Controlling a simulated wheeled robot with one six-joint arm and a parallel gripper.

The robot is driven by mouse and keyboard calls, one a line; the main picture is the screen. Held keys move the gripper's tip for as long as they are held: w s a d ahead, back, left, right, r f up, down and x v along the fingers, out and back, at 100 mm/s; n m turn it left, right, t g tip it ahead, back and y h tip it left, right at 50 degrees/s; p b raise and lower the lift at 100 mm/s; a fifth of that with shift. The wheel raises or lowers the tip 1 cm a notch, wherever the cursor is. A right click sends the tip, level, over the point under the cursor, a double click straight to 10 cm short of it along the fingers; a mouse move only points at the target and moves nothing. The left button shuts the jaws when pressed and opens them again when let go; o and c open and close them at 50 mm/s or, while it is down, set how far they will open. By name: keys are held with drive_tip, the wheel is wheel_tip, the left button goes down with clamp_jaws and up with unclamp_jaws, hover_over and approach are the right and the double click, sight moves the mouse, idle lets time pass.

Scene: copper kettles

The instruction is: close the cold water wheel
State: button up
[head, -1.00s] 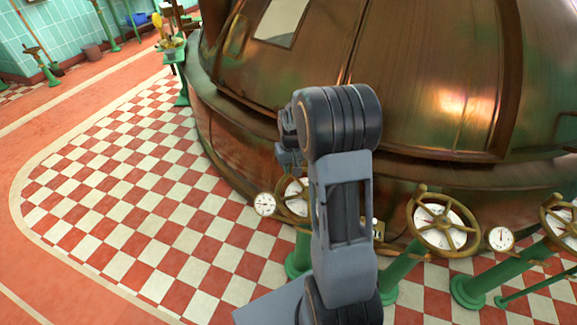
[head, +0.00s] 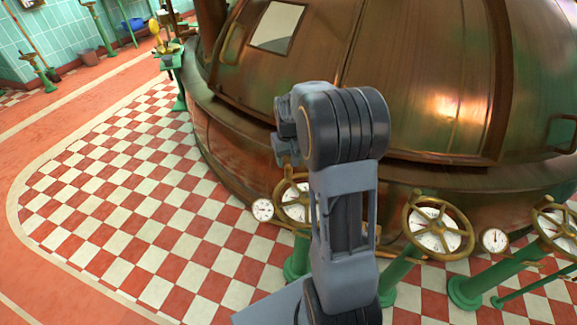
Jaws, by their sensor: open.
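Three brass hand wheels stand on green posts along the front of the copper kettle. The left wheel (head: 283,187) is partly covered by my arm. The middle wheel (head: 438,201) shows whole, tilted over a white dial. The right wheel (head: 541,216) is cut by the picture's right edge. No readable label shows which one is the cold water wheel. My arm rises from the bottom centre, and its wrist parts show above the left wheel. I cannot make out gripper fingers; they seem hidden behind the arm.
The large copper kettle (head: 420,90) fills the upper right behind the wheels. Small round gauges stand beside the left wheel (head: 263,210) and between the middle and right wheels (head: 494,241). The checkered floor (head: 130,200) on the left is clear.

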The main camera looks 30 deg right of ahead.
wheel_tip(320, 180, up, 7)
drive_tip(key=p, duration=0.1)
drive_tip(key=shift+r, duration=0.15)
drive_tip(key=shift+w, duration=0.1)
idle(0.5)
drive_tip(key=s+a+r+t+p, duration=0.1)
drive_tip(key=s+a+r+p, duration=0.3)
drive_tip(key=s+r+p, duration=0.2)
drive_tip(key=s+a+r+n+t+p, duration=0.1)
drive_tip(key=s+a+r+p, duration=0.3)
drive_tip(key=r+p, duration=0.3)
drive_tip(key=s+a+r+t+p, duration=0.1)
drive_tip(key=s+a+r+p, duration=0.3)
drive_tip(key=r, duration=0.5)
drive_tip(key=s+p, duration=0.2)
drive_tip(key=s, duration=0.1)
drive_tip(key=shift+s+n+t, duration=0.3)
drive_tip(key=shift+s, duration=0.05)
drive_tip(key=shift+a+p, duration=0.2)
drive_tip(key=shift+p, duration=0.1)
drive_tip(key=shift+c, duration=0.2)
